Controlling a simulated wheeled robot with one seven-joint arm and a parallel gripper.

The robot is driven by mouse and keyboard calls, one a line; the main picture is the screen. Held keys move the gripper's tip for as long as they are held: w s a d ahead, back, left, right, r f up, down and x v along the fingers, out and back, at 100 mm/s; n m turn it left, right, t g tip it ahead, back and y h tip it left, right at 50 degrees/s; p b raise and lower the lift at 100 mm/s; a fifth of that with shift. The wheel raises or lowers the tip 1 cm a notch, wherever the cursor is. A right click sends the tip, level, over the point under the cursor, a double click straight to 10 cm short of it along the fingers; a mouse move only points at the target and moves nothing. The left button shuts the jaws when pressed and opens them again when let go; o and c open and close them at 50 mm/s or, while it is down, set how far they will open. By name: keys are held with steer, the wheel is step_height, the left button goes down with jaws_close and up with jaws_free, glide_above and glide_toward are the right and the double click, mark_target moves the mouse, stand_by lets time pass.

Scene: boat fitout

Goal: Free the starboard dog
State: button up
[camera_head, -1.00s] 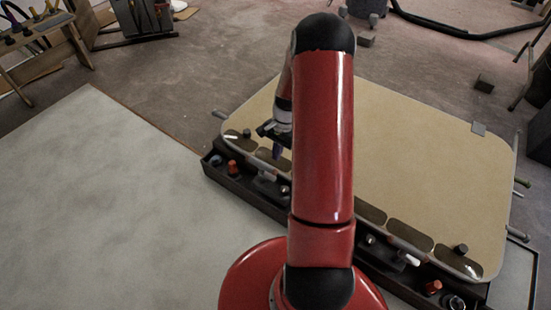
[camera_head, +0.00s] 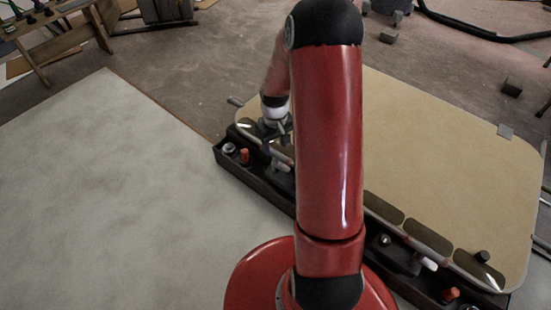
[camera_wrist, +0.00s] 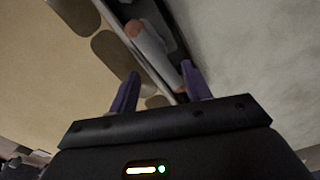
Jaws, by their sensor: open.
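The tan hatch panel (camera_head: 440,150) lies on the right, with a dark tray (camera_head: 258,185) along its near edge. A white-handled dog (camera_head: 428,263) sits on the right part of the tray. My gripper (camera_head: 274,140) is over the left part of the tray, partly behind my own arm. In the wrist view, my gripper (camera_wrist: 160,88) is open, with two purple fingers spread. A pale, rounded lever (camera_wrist: 148,42) lies ahead of and between the fingers, apart from them as far as I can see. Which dog is the starboard one cannot be told.
Orange knobs show at the tray's left (camera_head: 244,156) and right (camera_head: 450,294). A wide pale surface (camera_head: 120,190) lies clear on the left. My red arm hides the tray's middle.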

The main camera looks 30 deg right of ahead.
mark_target(275, 152)
step_height(275, 152, down, 7)
steer(key=shift+r+b, duration=0.2)
steer(key=shift+b, duration=0.4)
steer(key=c, duration=0.9)
steer(key=shift+m, duration=0.4)
